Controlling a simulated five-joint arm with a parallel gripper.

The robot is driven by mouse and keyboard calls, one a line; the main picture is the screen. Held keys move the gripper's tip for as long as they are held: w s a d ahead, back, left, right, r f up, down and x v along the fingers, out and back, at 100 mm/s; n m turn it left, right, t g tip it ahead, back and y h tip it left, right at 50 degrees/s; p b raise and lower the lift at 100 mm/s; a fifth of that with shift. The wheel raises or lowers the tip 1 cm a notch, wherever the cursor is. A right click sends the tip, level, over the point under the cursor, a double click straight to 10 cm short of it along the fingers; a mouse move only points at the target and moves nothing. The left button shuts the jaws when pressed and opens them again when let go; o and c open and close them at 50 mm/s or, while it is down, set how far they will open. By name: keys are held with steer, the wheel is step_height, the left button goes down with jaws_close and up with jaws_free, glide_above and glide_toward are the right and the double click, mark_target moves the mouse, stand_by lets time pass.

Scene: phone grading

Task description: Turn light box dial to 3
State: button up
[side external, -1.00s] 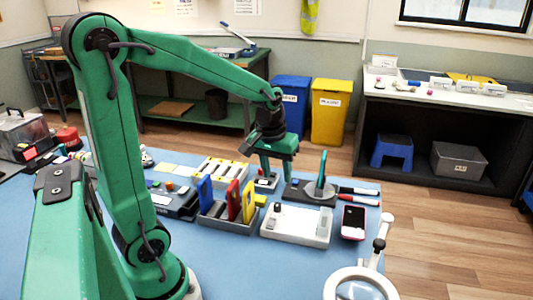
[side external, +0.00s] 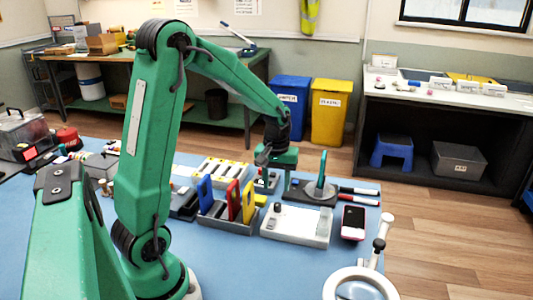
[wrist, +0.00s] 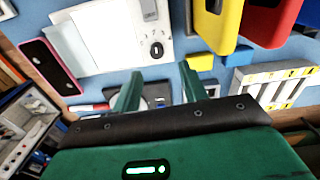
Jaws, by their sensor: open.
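A flat white box (side external: 295,228), which looks like the light box, lies on the blue table. In the wrist view a white panel (wrist: 105,35) shows at the top, with a small dark oval knob (wrist: 157,50) that may be the dial. Its setting is too small to read. My gripper (side external: 275,182) is open, pointing down behind the white box in the side view, apart from it. Its two fingers also show in the wrist view (wrist: 160,84), with nothing held between them.
A black pad with a round disc and green upright (side external: 318,188) lies close to my gripper's right. A pink-edged phone (side external: 353,222) and a ring magnifier (side external: 362,285) are further right.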

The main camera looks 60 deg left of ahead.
mark_target(277, 204)
steer(key=shift+w+d+f, duration=0.1)
steer(key=shift+d+f, duration=0.05)
steer(key=shift+f, duration=3.3)
steer(key=shift+c, duration=0.4)
jaws_close()
